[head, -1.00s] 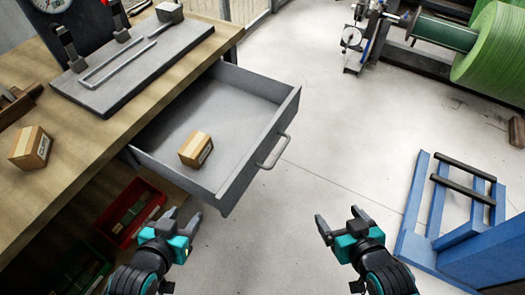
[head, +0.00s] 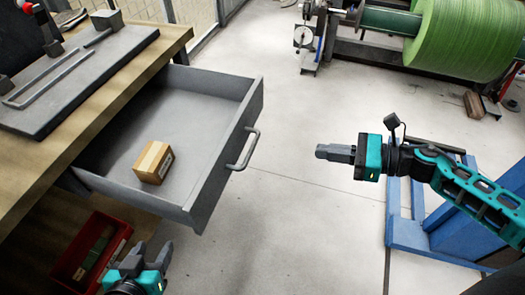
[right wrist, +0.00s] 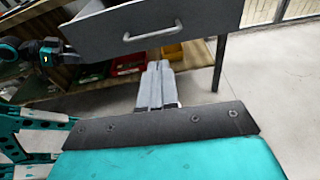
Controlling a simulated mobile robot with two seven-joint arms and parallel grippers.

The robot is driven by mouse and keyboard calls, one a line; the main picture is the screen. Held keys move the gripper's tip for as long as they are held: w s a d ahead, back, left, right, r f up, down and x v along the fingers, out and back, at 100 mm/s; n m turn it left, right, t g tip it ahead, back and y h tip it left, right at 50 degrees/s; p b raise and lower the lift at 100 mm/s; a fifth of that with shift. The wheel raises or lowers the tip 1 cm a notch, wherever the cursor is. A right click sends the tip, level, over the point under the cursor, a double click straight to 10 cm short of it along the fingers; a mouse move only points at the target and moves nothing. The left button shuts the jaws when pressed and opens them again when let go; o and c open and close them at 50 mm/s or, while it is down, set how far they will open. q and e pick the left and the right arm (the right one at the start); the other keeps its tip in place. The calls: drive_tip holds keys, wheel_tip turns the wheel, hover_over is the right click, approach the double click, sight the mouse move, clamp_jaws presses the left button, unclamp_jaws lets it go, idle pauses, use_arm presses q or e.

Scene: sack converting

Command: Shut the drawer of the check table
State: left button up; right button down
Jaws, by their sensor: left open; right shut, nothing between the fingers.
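The grey drawer (head: 213,154) of the check table (head: 110,105) stands pulled out, with a small cardboard box (head: 153,162) lying inside. Its bar handle (head: 244,150) is on the front panel, and it also shows in the right wrist view (right wrist: 152,33). My right gripper (head: 320,152) is shut and empty, to the right of the handle and apart from it, pointing toward the drawer front. In the right wrist view its closed fingers (right wrist: 157,70) point at the area below the drawer front. My left gripper (head: 152,250) is open and empty, below the drawer's near corner.
A red bin (head: 88,252) sits under the table. A grey plate fixture (head: 85,75) lies on the tabletop. A blue stand (head: 455,220) is at the right, near my right arm. A green roll machine (head: 465,35) stands at the back right. The floor between drawer and stand is clear.

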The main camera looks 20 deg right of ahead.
drive_tip(key=x, duration=1.4)
drive_tip(key=shift+n+p, duration=0.35)
drive_tip(key=shift+n, duration=0.05)
drive_tip(key=shift+s+f, duration=0.1)
